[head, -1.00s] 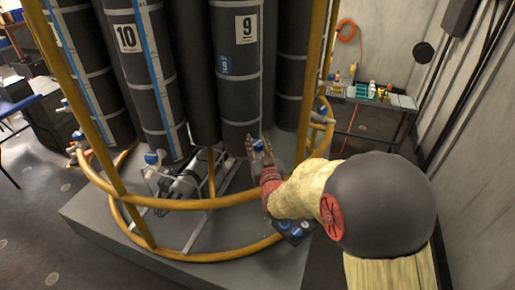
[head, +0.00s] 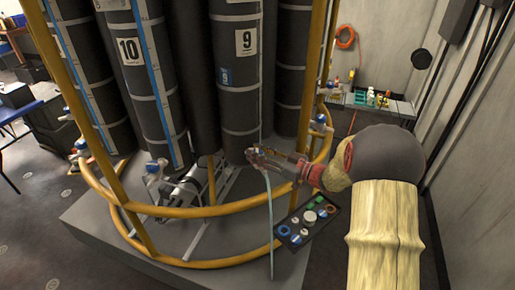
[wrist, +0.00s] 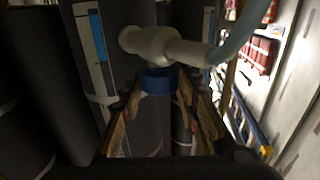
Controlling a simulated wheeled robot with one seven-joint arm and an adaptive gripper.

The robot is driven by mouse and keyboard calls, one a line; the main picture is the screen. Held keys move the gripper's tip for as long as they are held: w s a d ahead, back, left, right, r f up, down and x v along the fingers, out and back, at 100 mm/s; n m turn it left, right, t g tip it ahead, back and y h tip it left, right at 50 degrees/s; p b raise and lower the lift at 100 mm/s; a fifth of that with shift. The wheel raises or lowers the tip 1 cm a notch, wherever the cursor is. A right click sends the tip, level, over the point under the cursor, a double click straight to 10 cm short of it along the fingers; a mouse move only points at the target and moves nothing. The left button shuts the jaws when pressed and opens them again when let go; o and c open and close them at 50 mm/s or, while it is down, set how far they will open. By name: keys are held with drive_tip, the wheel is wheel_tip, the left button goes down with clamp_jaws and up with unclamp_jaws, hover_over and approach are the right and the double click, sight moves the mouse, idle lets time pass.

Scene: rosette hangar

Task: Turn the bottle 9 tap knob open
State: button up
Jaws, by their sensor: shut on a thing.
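Bottle 9 (head: 240,100) is a tall dark cylinder with a white "9" label, standing in the yellow ring frame. At its foot my gripper (head: 262,156) reaches in from the right and hides most of the tap. In the wrist view the tap's pale body (wrist: 150,43) has a blue knob (wrist: 158,80). My gripper (wrist: 157,95) has its fingers on both sides of this knob, shut on it. A pale blue-green strand (head: 270,225) runs down from the tap past the platform edge; it also shows at the spout in the wrist view (wrist: 238,32).
Bottle 10 (head: 145,95) stands left of bottle 9, with another blue-knobbed tap (head: 155,166) below it. Yellow rails (head: 205,210) curve around the grey platform (head: 110,228). A dark box with coloured round parts (head: 308,220) lies below my wrist. A cluttered bench (head: 370,100) stands at right.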

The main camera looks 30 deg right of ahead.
drive_tip(key=shift+r+n+g+y+p, duration=0.15)
drive_tip(key=shift+n+g+y+p, duration=1.35)
drive_tip(key=shift+n+g+y, duration=0.85)
drive_tip(key=shift+g, duration=0.25)
drive_tip(key=o, duration=1.2)
drive_tip(key=v, duration=1.2)
drive_tip(key=shift+w+f, duration=0.1)
drive_tip(key=shift+f, duration=0.15)
